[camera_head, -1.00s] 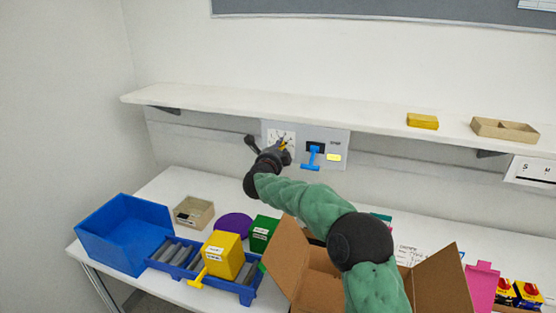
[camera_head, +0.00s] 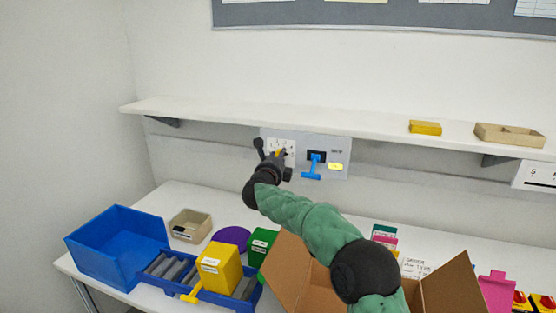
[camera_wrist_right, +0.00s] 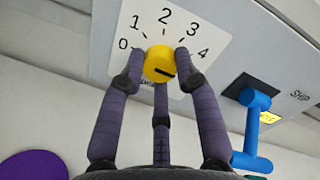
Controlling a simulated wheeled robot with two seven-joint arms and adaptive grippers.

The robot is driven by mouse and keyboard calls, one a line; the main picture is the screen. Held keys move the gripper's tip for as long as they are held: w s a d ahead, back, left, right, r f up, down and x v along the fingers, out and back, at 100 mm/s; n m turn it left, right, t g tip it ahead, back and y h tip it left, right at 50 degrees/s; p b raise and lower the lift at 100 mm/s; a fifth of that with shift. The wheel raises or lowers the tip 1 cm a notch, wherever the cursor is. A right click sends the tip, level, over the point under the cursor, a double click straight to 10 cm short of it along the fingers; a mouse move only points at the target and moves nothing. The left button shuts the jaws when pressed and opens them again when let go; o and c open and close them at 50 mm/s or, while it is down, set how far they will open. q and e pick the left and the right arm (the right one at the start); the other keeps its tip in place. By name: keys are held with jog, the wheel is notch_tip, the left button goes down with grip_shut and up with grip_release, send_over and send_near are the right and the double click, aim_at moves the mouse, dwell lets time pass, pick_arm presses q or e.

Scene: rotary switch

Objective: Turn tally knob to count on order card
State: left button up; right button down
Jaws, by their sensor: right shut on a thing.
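The yellow tally knob (camera_wrist_right: 160,65) sits on a white dial (camera_wrist_right: 172,25) marked 0 to 4 in the right wrist view. A dark line on its face runs to the right and slightly down, below the 4. My right gripper (camera_wrist_right: 158,62) has fingers on both sides of the knob and one below, shut on it. In the head view this gripper (camera_head: 275,157) covers part of the dial (camera_head: 288,147). The order card (camera_head: 414,268) lies on the table, partly hidden by a box flap; its count is unreadable. My left gripper is out of view.
A blue T-shaped lever (camera_head: 313,168) and a yellow label (camera_head: 336,167) are right of the dial on the grey panel. A shelf (camera_head: 330,120) runs above. Below are a blue bin (camera_head: 115,250), a yellow block (camera_head: 220,268), a green block (camera_head: 260,245) and an open cardboard box (camera_head: 292,275).

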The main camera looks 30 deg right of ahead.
jog(key=shift+d+f, duration=0.1)
jog(key=shift+d, duration=0.05)
jog(key=c, duration=0.9)
grip_release()
jog(key=shift+s, duration=0.15)
jog(key=v, duration=1.2)
